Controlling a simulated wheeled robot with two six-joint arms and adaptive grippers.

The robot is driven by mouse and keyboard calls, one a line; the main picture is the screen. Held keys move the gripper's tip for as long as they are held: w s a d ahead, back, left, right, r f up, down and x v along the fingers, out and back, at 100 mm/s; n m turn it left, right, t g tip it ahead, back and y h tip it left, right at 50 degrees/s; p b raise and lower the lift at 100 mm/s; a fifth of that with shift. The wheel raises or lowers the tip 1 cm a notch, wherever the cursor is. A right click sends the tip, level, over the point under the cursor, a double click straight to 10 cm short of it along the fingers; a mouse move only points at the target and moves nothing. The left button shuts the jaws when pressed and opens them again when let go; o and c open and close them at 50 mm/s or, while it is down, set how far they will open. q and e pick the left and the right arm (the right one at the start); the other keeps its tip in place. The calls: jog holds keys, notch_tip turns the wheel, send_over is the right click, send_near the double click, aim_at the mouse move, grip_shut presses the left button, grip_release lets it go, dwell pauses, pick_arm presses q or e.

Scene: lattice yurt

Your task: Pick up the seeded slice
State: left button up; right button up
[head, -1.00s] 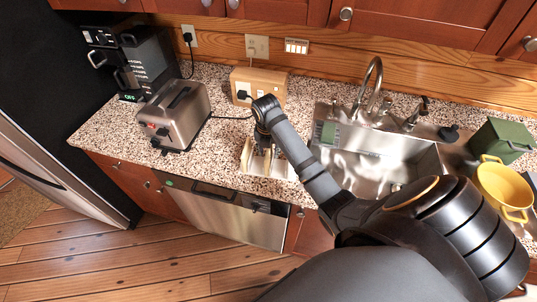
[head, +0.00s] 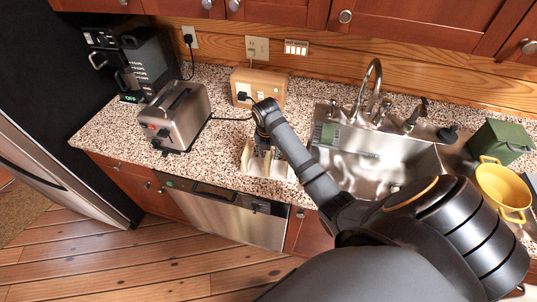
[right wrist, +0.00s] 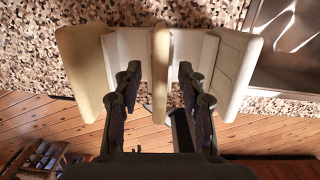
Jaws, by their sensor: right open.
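A pale rack (head: 247,158) stands near the front edge of the speckled counter, and it also shows in the right wrist view (right wrist: 84,70). In the right wrist view a narrow, tan, upright slice (right wrist: 160,82) stands edge-on in the rack's middle. Seeds cannot be made out on it. My right gripper (right wrist: 159,72) is open, with one dark finger on each side of the slice and a gap on both sides. In the head view my right gripper (head: 265,150) is over the rack and hides part of it. My left gripper is not in view.
A steel toaster (head: 178,115) stands left of the rack, with a coffee machine (head: 145,65) behind it. A wooden outlet box (head: 268,84) is behind the rack. The sink (head: 375,165) lies to the right, with a yellow pot (head: 503,187) and green box (head: 500,140) beyond.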

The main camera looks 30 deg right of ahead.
jog(key=shift+c, duration=0.5)
grip_shut()
notch_tip(320, 180, up, 4)
jog(key=shift+w+f+b, duration=0.1)
jog(key=shift+f+b, duration=0.05)
jog(key=shift+b, duration=0.9)
notch_tip(320, 180, up, 3)
jog(key=shift+r+p, duration=0.1)
jog(key=shift+p, duration=0.3)
notch_tip(320, 180, up, 3)
jog(key=p, duration=0.3)
jog(key=shift+s+r+p, duration=0.2)
jog(key=shift+r+p, duration=0.15)
jog(key=shift+p, duration=0.1)
